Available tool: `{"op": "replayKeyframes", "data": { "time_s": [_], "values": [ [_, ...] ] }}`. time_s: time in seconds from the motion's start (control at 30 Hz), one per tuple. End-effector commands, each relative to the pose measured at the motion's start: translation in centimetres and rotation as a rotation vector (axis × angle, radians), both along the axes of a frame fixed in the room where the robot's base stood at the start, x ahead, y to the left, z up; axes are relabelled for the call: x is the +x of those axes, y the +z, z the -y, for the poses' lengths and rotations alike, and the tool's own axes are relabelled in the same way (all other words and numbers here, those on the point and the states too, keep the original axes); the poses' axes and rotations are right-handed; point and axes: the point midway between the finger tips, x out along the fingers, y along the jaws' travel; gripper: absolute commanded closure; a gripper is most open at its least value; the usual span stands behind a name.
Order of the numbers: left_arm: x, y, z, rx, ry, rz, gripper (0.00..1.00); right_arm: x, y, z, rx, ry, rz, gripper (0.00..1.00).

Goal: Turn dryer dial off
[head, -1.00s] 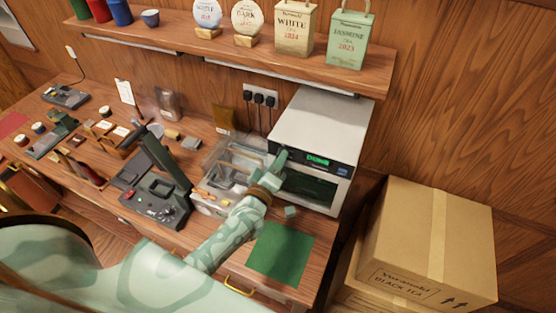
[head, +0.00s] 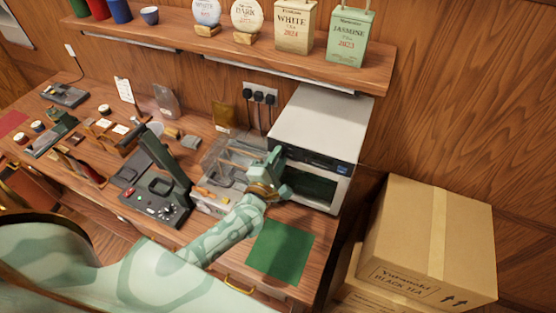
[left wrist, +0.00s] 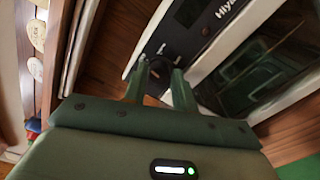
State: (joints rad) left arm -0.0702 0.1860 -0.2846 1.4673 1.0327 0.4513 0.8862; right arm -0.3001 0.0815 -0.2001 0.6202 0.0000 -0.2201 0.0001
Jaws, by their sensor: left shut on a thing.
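The dryer (head: 318,122) is a white box with a dark front panel and a dark window, standing at the right end of the bench. Its display (head: 318,160) is dark now. My left gripper (head: 277,160) is at the left part of the dryer's front panel and hides the dial in the head view. In the left wrist view, the dark dial (left wrist: 158,67) sits between the two fingers of my left gripper (left wrist: 160,78), which are shut on it. Marks show on the panel around the dial. My right gripper is in neither view.
A green mat (head: 280,250) lies on the bench in front of the dryer. A clear bin (head: 228,160) and a dark press-like device (head: 160,195) stand left of it. Cardboard boxes (head: 430,240) stand on the right. A shelf (head: 230,48) with tea packages hangs above.

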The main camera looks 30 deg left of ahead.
Motion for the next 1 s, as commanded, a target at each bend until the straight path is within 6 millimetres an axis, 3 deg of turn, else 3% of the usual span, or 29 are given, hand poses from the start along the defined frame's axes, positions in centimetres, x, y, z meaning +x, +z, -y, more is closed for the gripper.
{"op": "replayKeyframes", "data": {
  "time_s": [0.33,0.87,0.9,0.97,1.0],
  "values": [
    [-0.01,-0.06,-0.02,-0.134,0.000,0.007,0.96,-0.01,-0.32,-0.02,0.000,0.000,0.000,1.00],
    [-0.02,-0.05,-0.01,-0.158,0.000,0.007,0.96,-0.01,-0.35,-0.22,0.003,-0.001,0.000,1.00],
    [-0.02,-0.05,-0.01,-0.157,0.000,0.007,0.65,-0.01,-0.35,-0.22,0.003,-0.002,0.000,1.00],
    [-0.02,-0.04,-0.02,-0.157,0.000,0.008,0.51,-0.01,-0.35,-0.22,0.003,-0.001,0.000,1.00],
    [-0.02,-0.04,-0.01,-0.157,0.000,0.008,0.51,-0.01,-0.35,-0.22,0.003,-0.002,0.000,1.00]
  ]
}}
